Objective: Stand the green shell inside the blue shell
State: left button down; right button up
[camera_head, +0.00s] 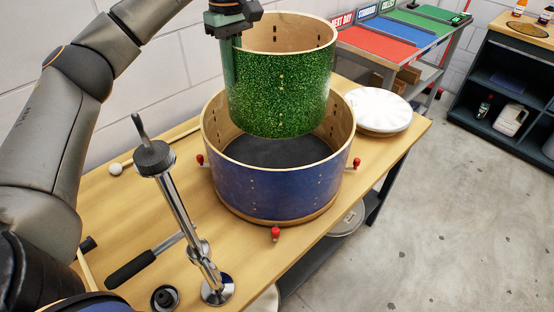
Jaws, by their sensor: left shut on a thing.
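The blue shell (275,195) stands upright on the wooden bench, open at the top, with a dark floor inside. The green shell (285,90) is a sparkling green drum cylinder with a bare wood inside. It hangs upright over the blue shell, its lower edge partly inside the opening and seemingly above the dark floor. My left gripper (233,32) is shut on the green shell's rim at its left side. The fingertips are partly hidden by the gripper body and the shell. My right gripper is not in view.
A chrome stand with a black knob (154,158) rises at the bench's front left. Red-tipped clamps (275,233) surround the blue shell. White drumheads (379,109) lie to the right. A mallet (116,169) lies at left. A shelf with coloured trays (385,40) stands behind.

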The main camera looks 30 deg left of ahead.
pick_arm(q)
jog(key=b, duration=0.7)
send_near(241, 128)
notch_tip(241, 128, down, 5)
jog(key=shift+w+a+f, duration=0.1)
jog(key=shift+a, duration=0.05)
jog(key=shift+f, duration=0.65)
notch_tip(241, 128, down, 10)
jog(key=shift+f, duration=0.25)
jog(key=c, duration=1)
grip_release()
